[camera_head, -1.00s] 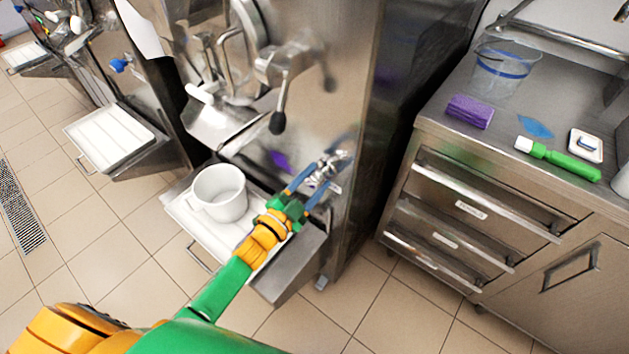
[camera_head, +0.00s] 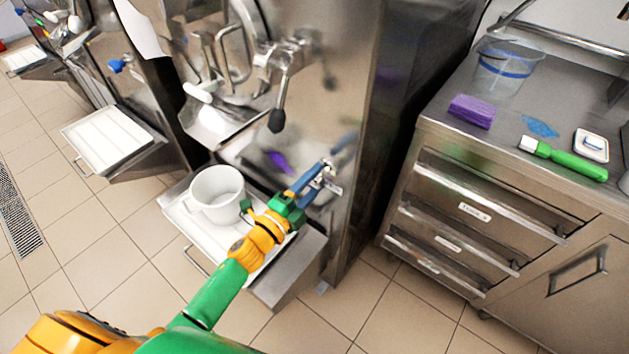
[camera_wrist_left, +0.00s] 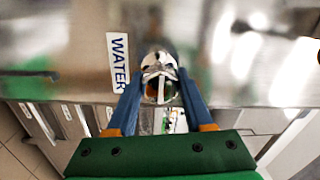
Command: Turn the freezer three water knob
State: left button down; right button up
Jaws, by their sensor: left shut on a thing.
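The water knob (camera_head: 330,167) is a small shiny metal tap on the front of the near steel freezer, low and to the right. In the left wrist view the metal knob (camera_wrist_left: 158,70) sits between the two blue fingers, beside a white WATER label (camera_wrist_left: 118,62). My left gripper (camera_head: 322,172), with a green body and blue fingers, is shut on the knob; its fingertips also show in the wrist view (camera_wrist_left: 160,84). The fingers hide part of the knob in the head view. My right gripper is not in view.
A white pot (camera_head: 217,194) stands on the white tray (camera_head: 180,217) below the freezer, left of my gripper. A black-tipped lever (camera_head: 278,119) hangs above. A steel counter (camera_head: 440,118) with drawers stands at the right. Tiled floor (camera_head: 110,285) is open at the left.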

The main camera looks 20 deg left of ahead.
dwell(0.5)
pick_arm(q)
jog(key=shift+c, duration=1.5)
grip_release()
jog(key=v, duration=0.7)
jog(key=shift+b, duration=0.3)
